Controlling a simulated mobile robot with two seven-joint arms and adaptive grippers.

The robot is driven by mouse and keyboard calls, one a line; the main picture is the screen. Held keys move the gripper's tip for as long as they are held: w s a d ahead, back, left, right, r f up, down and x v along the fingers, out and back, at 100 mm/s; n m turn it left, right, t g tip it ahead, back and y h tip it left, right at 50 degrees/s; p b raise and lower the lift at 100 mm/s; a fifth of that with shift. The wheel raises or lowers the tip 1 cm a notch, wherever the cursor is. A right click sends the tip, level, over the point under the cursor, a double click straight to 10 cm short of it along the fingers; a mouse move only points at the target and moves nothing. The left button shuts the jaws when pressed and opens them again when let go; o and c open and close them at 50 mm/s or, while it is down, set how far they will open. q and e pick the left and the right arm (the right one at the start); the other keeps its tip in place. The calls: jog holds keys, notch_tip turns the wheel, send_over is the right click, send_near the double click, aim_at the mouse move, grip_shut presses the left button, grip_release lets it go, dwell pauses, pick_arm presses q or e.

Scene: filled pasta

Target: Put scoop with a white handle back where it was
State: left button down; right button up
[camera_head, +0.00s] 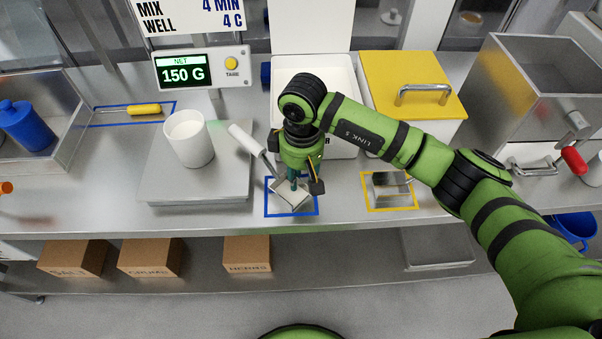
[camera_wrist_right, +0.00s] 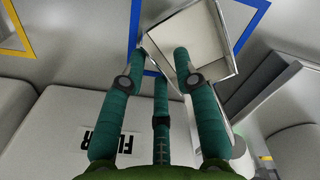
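The scoop with a white handle has a square metal pan (camera_head: 291,197) over the blue outline (camera_head: 316,213) on the counter, turned against the tape. Its white handle (camera_head: 245,138) slants up to the left. My right gripper (camera_head: 301,187) points down at the pan. In the right wrist view the pan (camera_wrist_right: 214,38) lies just beyond the spread teal fingers (camera_wrist_right: 163,55), and the blue outline (camera_wrist_right: 252,28) shows around it. The fingers look apart, with no clear grip on the pan. Contact cannot be told. My left gripper is not in view.
A white bin (camera_head: 340,105) stands behind the gripper; its flour label (camera_wrist_right: 102,140) shows in the wrist view. A scale (camera_head: 160,180) with a white cup (camera_head: 188,139) is left. A metal scoop (camera_head: 390,188) lies in a yellow outline (camera_head: 413,206). A yellow-lidded bin (camera_head: 405,75) is behind.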

jog(key=shift+r, duration=0.3)
notch_tip(320, 180, up, 12)
jog(key=b, duration=0.4)
